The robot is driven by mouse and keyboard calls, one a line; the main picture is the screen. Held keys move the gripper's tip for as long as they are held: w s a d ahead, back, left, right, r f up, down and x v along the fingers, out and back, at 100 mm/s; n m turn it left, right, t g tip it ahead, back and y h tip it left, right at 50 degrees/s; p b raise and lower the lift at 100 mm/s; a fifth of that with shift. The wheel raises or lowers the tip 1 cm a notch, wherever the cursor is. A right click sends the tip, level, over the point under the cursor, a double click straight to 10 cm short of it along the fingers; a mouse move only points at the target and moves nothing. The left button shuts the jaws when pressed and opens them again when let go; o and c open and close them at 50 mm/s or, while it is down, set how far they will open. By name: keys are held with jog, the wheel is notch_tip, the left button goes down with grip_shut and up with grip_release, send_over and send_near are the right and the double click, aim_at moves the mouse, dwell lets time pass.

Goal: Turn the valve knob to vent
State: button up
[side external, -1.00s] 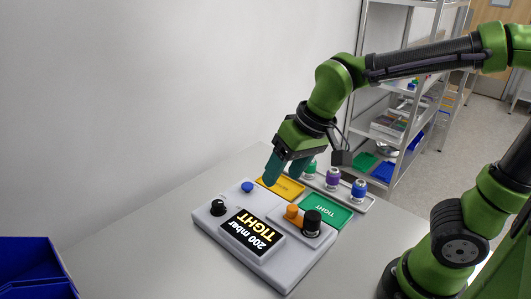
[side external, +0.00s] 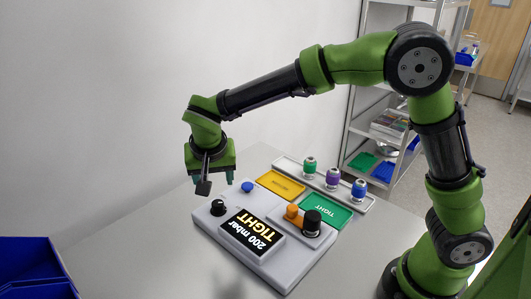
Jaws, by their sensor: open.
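The valve knob seems to be the small black knob (side external: 217,207) at the left corner of the grey tester box (side external: 276,272); its pointer is too small to read. The box's screen (side external: 253,233) reads "200 mbar TIGHT". A blue button (side external: 248,187) sits at the back of the box. An orange part (side external: 292,211) and a black cylinder (side external: 312,222) stand on its right side. My gripper (side external: 212,180) is open and points down above the left end of the box, near the black knob and apart from it. Its fingers are partly hidden.
A yellow tray (side external: 279,184) and a green tray marked TIGHT (side external: 325,211) lie behind the box. A grey rack (side external: 345,193) holds green, purple and blue-topped pieces. A blue bin (side external: 35,268) is at the front left.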

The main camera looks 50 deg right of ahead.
aim_at(217, 202)
jog(key=x, duration=1.2)
jog(key=shift+s+f, duration=0.1)
jog(key=c, duration=1)
jog(key=shift+c, duration=0.2)
